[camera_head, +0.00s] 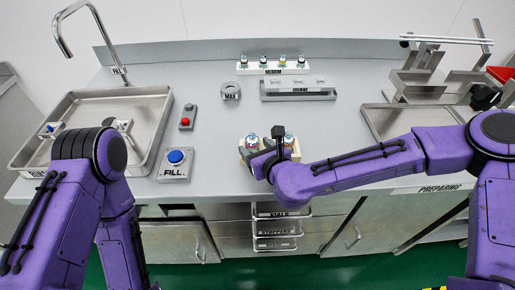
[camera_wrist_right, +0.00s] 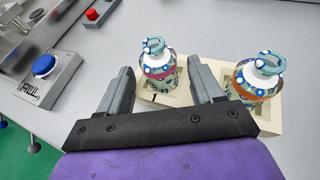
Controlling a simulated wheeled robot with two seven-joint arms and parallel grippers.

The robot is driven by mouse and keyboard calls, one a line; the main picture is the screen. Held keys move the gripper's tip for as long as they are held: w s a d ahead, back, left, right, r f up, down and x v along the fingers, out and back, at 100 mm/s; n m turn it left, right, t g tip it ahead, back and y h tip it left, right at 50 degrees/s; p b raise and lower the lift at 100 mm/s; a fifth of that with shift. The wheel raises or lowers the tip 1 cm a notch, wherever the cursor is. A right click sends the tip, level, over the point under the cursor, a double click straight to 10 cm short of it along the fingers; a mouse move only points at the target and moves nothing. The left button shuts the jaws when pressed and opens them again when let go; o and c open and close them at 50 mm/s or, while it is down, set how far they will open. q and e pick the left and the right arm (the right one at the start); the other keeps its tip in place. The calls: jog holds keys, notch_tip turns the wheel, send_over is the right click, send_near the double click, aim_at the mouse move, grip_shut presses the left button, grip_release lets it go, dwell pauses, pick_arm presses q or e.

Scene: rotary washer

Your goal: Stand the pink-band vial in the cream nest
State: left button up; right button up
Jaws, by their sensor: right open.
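The pink-band vial (camera_wrist_right: 159,73) stands upright in the left part of the cream nest (camera_wrist_right: 280,122), with a blue-dotted white cap and a grey-blue ring on top. In the head view the vial (camera_head: 252,141) shows at the front of the bench, partly behind my right gripper. My right gripper (camera_wrist_right: 162,80) is open, with one finger on each side of the vial and a small gap at both sides. The fingers hide part of the vial's base.
An orange-band vial (camera_wrist_right: 259,78) stands in the nest's right part, close to my right finger. The FILL button (camera_head: 175,158) and sink (camera_head: 150,112) are left. A white rack of small vials (camera_head: 272,70) and a grey rack (camera_head: 298,90) stand behind.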

jog(key=shift+r+p, duration=0.3)
jog(key=shift+r, duration=0.1)
jog(key=p+v, duration=0.1)
jog(key=v, duration=0.7)
jog(key=shift+s+d+r+p, duration=0.1)
jog(key=shift+s+r+p, duration=0.05)
jog(key=shift+s+p, duration=0.15)
jog(key=p+v, duration=0.3)
jog(key=p, duration=0.4)
jog(key=shift+s+d, duration=0.1)
jog(key=shift+s, duration=0.05)
